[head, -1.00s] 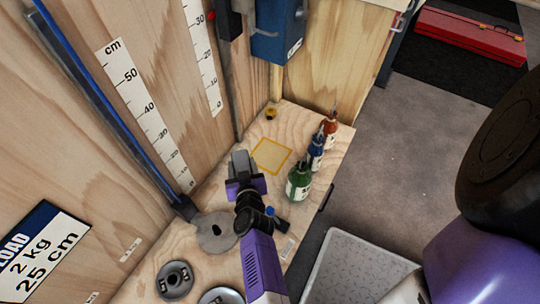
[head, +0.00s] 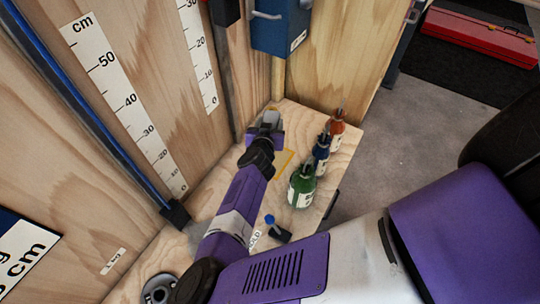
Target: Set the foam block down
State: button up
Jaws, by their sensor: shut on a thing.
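My gripper (head: 267,131) is over the far part of the wooden bench (head: 340,165), near the wall corner. It is shut on a small grey block (head: 270,117), taken to be the foam block, which is mostly hidden by the gripper. A yellow square outline (head: 284,164) is marked on the bench top. My gripper and wrist cover much of it in the picture. I cannot tell whether the block touches the bench.
Green (head: 301,187), blue (head: 320,152) and orange (head: 337,129) bottles stand in a row right of the outline. A small blue-knobbed black part (head: 277,229) lies nearer. A blue box (head: 281,28) hangs above. A weight plate (head: 158,288) lies at lower left.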

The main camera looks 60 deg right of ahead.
notch_tip(320, 180, down, 16)
jog(key=b, duration=0.6)
jog(key=shift+r+b, duration=0.2)
jog(key=shift+b, duration=0.2)
jog(key=shift+f, duration=0.15)
jog(key=o, duration=1.3)
jog(key=shift+o, duration=0.2)
jog(key=shift+a+r, duration=0.1)
jog(key=shift+r, duration=0.2)
jog(key=p+v, duration=0.4)
jog(key=v, duration=0.7)
jog(key=shift+s+a+p, duration=0.2)
jog(key=shift+a+p, duration=0.15)
jog(key=shift+a, duration=0.1)
jog(key=shift+r, duration=0.1)
